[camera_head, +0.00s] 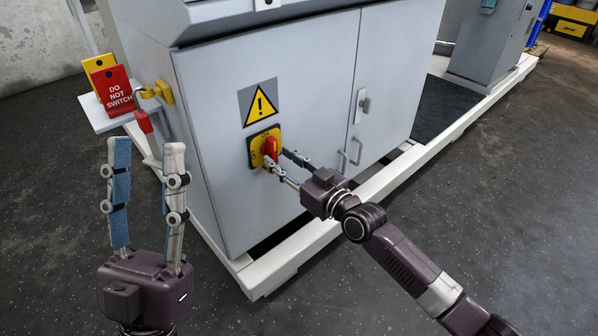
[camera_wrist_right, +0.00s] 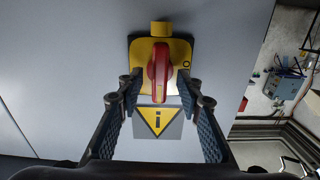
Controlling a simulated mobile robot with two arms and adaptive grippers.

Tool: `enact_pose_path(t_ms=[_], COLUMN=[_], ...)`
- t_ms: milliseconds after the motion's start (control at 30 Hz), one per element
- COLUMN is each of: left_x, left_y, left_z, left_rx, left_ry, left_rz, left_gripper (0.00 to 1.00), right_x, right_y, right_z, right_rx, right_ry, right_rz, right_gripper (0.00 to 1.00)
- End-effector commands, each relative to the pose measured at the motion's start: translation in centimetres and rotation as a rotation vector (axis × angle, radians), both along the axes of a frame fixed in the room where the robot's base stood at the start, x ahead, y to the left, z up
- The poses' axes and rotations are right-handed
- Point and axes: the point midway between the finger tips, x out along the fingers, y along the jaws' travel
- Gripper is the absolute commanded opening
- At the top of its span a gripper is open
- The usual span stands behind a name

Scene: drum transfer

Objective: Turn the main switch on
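The main switch (camera_head: 270,147) is a red handle on a yellow plate on the grey cabinet door. In the right wrist view the red handle (camera_wrist_right: 159,70) stands upright across the plate, with an "O" mark to its right; this view is upside down. In the head view "ON" is printed above the handle. My right gripper (camera_wrist_right: 160,84) has its fingers apart on either side of the handle's near end, with visible gaps. It also shows at the switch in the head view (camera_head: 277,163). My left gripper (camera_head: 147,144) is open, empty, pointing up at the lower left.
A red "DO NOT SWITCH" sign (camera_head: 118,92) stands on a small shelf left of the cabinet. A red padlock (camera_head: 143,121) hangs near a yellow bracket (camera_head: 163,91). A warning sign (camera_head: 261,103) is above the switch. A pale base rail (camera_head: 270,270) runs along the floor.

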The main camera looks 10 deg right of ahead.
Motion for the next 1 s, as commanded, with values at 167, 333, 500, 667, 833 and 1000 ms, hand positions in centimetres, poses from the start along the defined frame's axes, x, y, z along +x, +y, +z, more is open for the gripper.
enact_pose_path(t_ms=[167, 333, 500, 667, 833, 1000], left_x=[0.0, 0.0, 0.0, -0.1, -0.1, -0.1], left_y=[0.0, 0.0, 0.0, 0.0, 0.0, 0.0], left_z=[0.0, 0.0, 0.0, 0.0, 0.0, 0.0], left_rx=[0.0, 0.0, 0.0, 0.0, -0.001, 0.0], left_ry=[-0.001, -0.001, -0.001, -0.001, -0.001, -0.001], left_rz=[0.0, 0.0, 0.0, 0.0, -0.001, 0.0], left_gripper=[0.4, 0.4, 0.4, 0.4, 0.4, 0.4], right_x=[-3.2, -6.0, -7.5, -8.0, -8.0, -8.0], right_y=[-2.4, -4.3, -5.5, -5.8, -5.8, -5.8], right_z=[-0.3, -0.2, -0.1, 0.0, 0.0, 0.0], right_rx=[-0.005, -0.004, -0.002, -0.001, -0.001, -0.001], right_ry=[0.003, 0.003, 0.001, 0.0, 0.001, 0.001], right_rz=[-0.001, 0.0, -0.001, 0.0, 0.0, 0.0], right_gripper=[0.33, 0.33, 0.33, 0.33, 0.33, 0.33])
